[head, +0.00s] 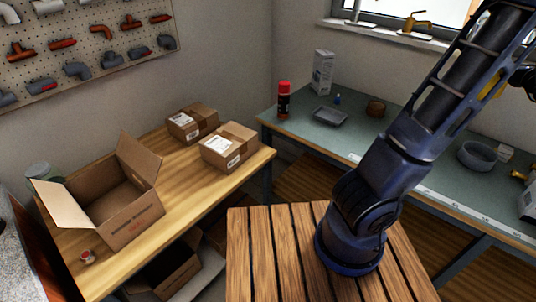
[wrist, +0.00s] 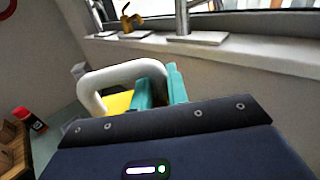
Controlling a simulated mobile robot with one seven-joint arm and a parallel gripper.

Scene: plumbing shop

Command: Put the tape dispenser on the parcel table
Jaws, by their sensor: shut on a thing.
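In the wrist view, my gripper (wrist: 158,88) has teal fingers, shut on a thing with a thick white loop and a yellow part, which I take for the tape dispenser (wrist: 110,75). My dark gripper body hides its lower part. The head view shows my arm reaching to the upper right, with the fingers not clearly visible. The parcel table (head: 185,185) is the wooden table at the left in the head view, well away from my gripper. It bears an open carton (head: 130,222) and two taped parcels (head: 228,148), (head: 190,122).
A small red and white thing (head: 87,257) lies on the parcel table's front left. Bare wood remains right of the carton. A green-topped bench (head: 400,145) at the right holds a red-capped can (head: 284,100), a grey tray (head: 328,117) and a white box (head: 322,72). A slatted wooden top (head: 265,255) is in front.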

